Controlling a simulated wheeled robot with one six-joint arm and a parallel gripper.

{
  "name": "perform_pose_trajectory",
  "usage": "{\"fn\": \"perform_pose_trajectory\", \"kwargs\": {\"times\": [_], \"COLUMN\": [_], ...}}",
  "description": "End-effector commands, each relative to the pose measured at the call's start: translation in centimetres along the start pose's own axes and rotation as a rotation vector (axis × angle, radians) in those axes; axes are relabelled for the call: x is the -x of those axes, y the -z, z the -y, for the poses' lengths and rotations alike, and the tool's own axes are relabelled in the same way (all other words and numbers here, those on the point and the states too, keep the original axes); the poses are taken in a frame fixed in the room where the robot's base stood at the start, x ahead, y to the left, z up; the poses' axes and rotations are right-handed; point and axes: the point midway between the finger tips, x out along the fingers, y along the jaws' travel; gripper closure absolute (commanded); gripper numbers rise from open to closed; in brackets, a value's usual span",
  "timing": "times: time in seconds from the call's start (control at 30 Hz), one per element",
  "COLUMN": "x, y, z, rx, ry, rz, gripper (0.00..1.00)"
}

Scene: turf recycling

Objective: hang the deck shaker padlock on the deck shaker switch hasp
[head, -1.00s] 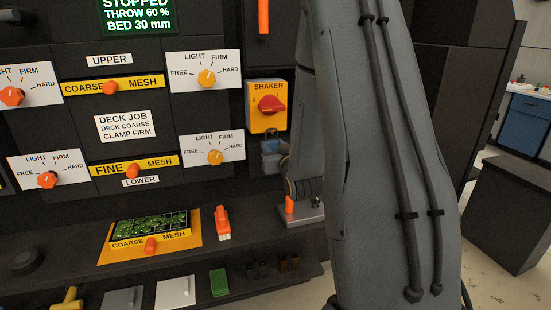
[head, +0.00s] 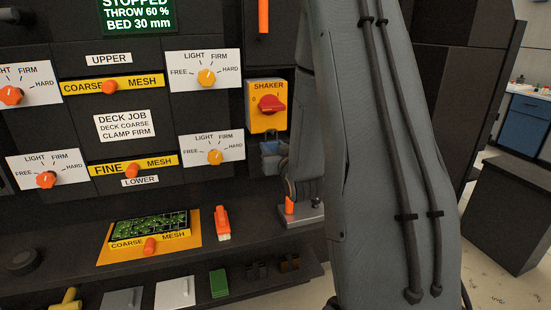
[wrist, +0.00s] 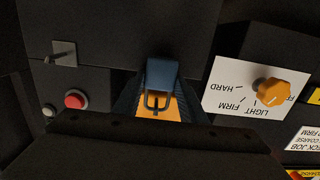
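The shaker switch (head: 267,105) is a yellow box with a red knob on the dark panel in the head view. A blue padlock (wrist: 162,72) shows in the middle of the wrist view. Its dark shackle (wrist: 157,103) lies against the yellow of the switch box (wrist: 160,114). My gripper (wrist: 160,83) has its fingers on both sides of the padlock and appears shut on it. In the head view my gripper (head: 273,162) is just under the switch box, partly behind my arm. The hasp is not clear, and I cannot tell whether the shackle passes through it.
A white dial plate with an orange knob (wrist: 270,92) is beside the gripper in the wrist view. A red button (wrist: 75,99) and a small lever (wrist: 64,54) are on its other side. A grey plate with an orange tab (head: 290,207) is on the ledge below.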

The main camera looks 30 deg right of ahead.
Motion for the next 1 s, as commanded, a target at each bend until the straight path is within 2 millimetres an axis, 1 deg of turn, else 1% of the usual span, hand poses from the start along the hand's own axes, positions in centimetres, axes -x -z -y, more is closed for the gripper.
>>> {"fn": "perform_pose_trajectory", "kwargs": {"times": [0.03, 0.1, 0.37, 0.47, 0.57, 0.8, 0.9, 1.0], "x": [0.0, 0.0, 0.1, 0.5, 1.7, 5.7, 6.8, 7.5], "y": [0.0, 0.0, 0.0, 0.0, -0.1, -0.1, 0.0, 0.0], "z": [0.0, 0.0, 0.0, 0.0, -0.1, 0.0, -0.1, -0.1], "rx": [0.0, 0.0, 0.0, 0.0, 0.0, 0.0, 0.0, 0.0], "ry": [0.0, 0.0, 0.0, -0.001, -0.001, -0.001, -0.001, -0.001], "rz": [0.0, 0.0, 0.001, 0.001, 0.001, 0.001, 0.0, 0.0], "gripper": [0.53, 0.43, 0.43, 0.43, 0.43, 0.43, 0.43, 0.43]}}
